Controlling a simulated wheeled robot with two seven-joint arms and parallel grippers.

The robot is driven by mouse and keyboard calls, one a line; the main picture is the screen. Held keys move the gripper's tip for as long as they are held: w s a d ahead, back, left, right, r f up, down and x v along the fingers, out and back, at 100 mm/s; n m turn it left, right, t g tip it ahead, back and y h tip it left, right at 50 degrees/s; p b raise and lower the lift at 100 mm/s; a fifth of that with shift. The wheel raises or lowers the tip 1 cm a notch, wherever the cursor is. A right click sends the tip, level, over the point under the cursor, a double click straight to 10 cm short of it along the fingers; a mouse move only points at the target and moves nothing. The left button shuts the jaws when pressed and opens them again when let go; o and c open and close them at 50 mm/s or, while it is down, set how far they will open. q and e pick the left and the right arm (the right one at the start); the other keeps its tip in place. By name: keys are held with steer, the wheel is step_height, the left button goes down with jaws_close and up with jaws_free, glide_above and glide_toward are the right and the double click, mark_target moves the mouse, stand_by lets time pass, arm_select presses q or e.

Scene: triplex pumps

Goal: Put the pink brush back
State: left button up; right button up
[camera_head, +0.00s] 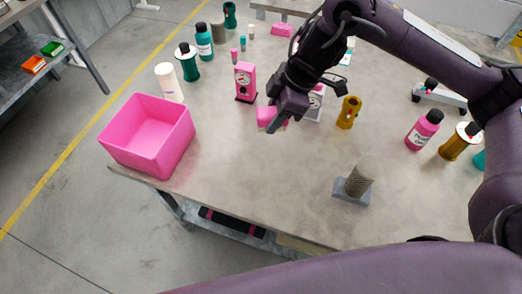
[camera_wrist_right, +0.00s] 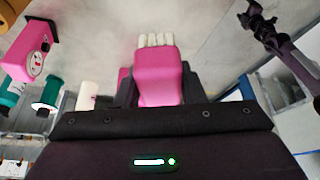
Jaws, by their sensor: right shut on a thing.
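The pink brush (camera_wrist_right: 158,80), with pale bristles at its end, is held between the fingers of my right gripper (camera_wrist_right: 155,75). In the head view the brush (camera_head: 268,115) is a small pink block at the fingertips of my right gripper (camera_head: 274,117), over the table and right of the pink gauge. It cannot be told from these views how high above the table it is. An open pink bin (camera_head: 146,162) stands at the table's left corner and looks empty. A dark arm end at the top right of the wrist view looks like my left gripper (camera_wrist_right: 257,18); its jaws are unclear.
A pink gauge (camera_head: 245,80), a white bottle (camera_head: 168,82) and a green spool (camera_head: 187,63) stand left of the gripper. A brass part (camera_head: 348,112) and a textured cylinder (camera_head: 358,181) on a grey block stand right. The table (camera_head: 240,185) is clear towards its front edge.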

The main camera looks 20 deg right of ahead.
step_height(320, 180, down, 7)
steer(key=s+b, duration=0.1)
steer(key=b, duration=0.2)
glide_above(266, 168)
steer(key=d, duration=0.1)
steer(key=f, duration=0.6)
steer(key=shift+d, duration=0.2)
steer(key=shift+s+f, duration=0.1)
steer(key=shift+f, duration=0.45)
step_height(266, 168, down, 4)
steer(key=shift+f, duration=0.2)
arm_select(q)
steer(key=f, duration=0.2)
steer(key=s+f, duration=0.1)
steer(key=shift+s+f, duration=0.1)
steer(key=shift+f, duration=0.25)
arm_select(e)
steer(key=o, duration=1)
steer(key=shift+f, duration=0.1)
steer(key=shift+c, duration=0.2)
